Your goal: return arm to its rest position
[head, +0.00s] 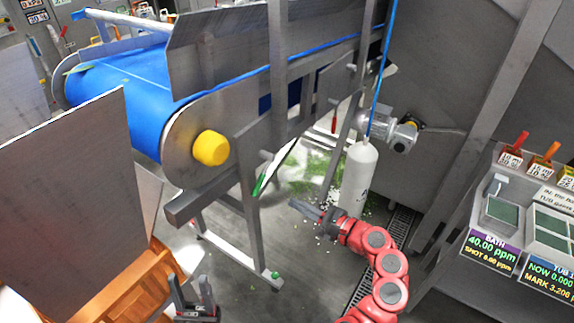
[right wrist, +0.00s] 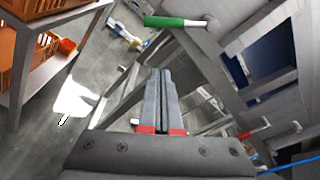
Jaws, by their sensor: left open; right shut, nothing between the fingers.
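My right arm (head: 388,265), red with dark joint caps, reaches up from the bottom of the head view. Its gripper (head: 305,210) points left, beside the conveyor's leg and left of a white cylinder (head: 357,180). In the right wrist view the two grey fingers of this gripper (right wrist: 160,82) lie together with nothing between them. My left gripper (head: 188,288) is at the bottom of the head view, fingers pointing up, apart and empty.
A conveyor with a blue belt (head: 118,88) and a yellow roller end (head: 211,148) fills the upper left. A green-handled object (right wrist: 175,21) is near the right gripper. Orange crates (head: 120,285) are at lower left, control panels (head: 500,215) at right. Green scraps (head: 310,172) litter the floor.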

